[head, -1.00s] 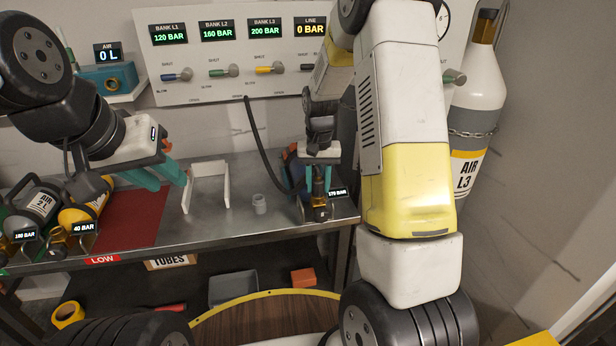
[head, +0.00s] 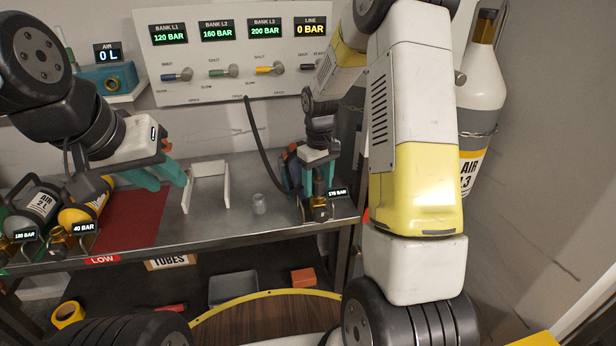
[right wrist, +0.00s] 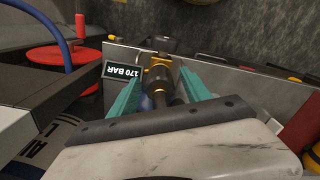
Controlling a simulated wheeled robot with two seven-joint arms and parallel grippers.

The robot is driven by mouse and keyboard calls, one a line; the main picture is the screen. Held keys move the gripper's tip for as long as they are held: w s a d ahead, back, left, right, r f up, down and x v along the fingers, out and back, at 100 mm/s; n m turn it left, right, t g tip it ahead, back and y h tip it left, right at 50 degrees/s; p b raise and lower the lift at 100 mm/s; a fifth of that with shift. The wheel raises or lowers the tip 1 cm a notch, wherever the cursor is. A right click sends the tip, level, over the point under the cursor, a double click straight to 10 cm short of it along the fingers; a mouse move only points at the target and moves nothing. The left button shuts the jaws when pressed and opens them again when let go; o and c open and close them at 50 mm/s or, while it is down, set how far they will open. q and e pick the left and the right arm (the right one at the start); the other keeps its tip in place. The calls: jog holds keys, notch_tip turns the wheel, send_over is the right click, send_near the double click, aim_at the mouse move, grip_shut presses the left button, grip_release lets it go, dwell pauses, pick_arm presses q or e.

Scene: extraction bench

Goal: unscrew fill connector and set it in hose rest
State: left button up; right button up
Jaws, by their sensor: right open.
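My right gripper (head: 318,185) is at the right end of the bench, pointing down at a brass valve (head: 319,212) beside a 170 BAR display (head: 337,193). In the right wrist view its teal fingers (right wrist: 160,92) stand apart on either side of a brass and dark fitting (right wrist: 157,78), probably the fill connector; contact is unclear. A black hose (head: 262,143) hangs from the panel down toward it, its end hidden. A white upright frame (head: 226,185), possibly the hose rest, stands left of it. My left gripper (head: 163,179) is open and empty near this frame.
A red mat (head: 130,220) and yellow cylinder (head: 84,215) lie to the left. The valve panel (head: 180,55) is behind. A large AIR L3 cylinder (head: 480,100) stands right, beyond my right arm.

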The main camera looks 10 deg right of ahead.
jog(key=m, duration=0.5)
jog(key=shift+m, duration=0.3)
jog(key=m, duration=1)
jog(key=shift+m, duration=0.4)
jog(key=m, duration=0.3)
jog(key=shift+m, duration=0.3)
grip_shut()
jog(key=n, duration=0.4)
jog(key=shift+r, duration=0.1)
jog(key=shift+r, duration=0.1)
